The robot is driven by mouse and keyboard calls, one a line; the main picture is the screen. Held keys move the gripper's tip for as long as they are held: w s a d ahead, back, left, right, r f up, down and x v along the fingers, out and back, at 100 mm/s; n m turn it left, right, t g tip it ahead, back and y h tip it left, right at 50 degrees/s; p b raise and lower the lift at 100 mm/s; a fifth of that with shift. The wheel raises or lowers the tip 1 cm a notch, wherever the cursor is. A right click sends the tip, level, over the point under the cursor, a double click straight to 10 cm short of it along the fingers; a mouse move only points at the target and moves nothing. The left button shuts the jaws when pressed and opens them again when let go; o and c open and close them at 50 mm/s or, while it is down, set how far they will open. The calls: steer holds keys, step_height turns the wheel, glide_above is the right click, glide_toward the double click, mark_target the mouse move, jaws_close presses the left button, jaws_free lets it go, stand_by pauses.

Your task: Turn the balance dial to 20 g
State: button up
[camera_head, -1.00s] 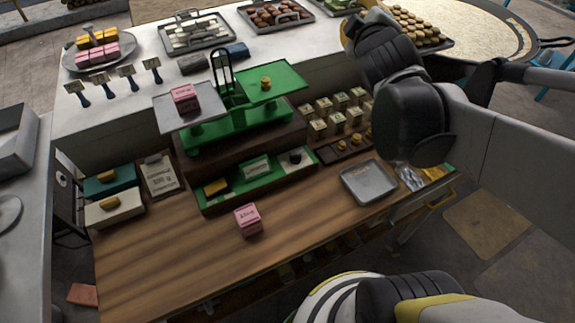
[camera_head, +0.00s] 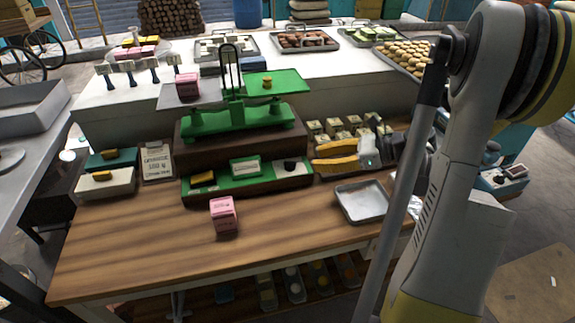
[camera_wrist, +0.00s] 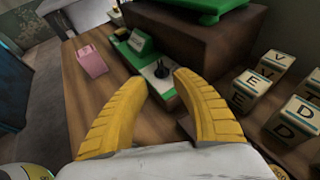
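The balance dial is a black knob (camera_head: 290,165) on a pale plate at the right end of the green front panel (camera_head: 222,184). The knob (camera_wrist: 161,69) also shows in the wrist view, just beyond the fingertips and between them. My gripper (camera_head: 314,155) is to the right of the dial, its yellow fingers pointing left toward it. In the wrist view my gripper (camera_wrist: 160,80) is open and empty, apart from the knob. The green balance (camera_head: 238,117) stands on a dark wooden block, with a pink carton (camera_head: 187,86) on its left pan and a brass weight (camera_head: 267,84) on its right pan.
A second pink carton (camera_head: 223,213) stands on the table in front. Lettered blocks (camera_head: 335,127) sit to the right of the balance, close to my gripper. A metal tray (camera_head: 362,201) lies at front right. The left tabletop is mostly clear.

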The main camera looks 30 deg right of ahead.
mark_target(292, 162)
steer(key=b+x, duration=0.2)
steer(key=x, duration=0.6)
steer(key=shift+w+a, duration=0.2)
steer(key=shift+w, duration=0.05)
jaws_close()
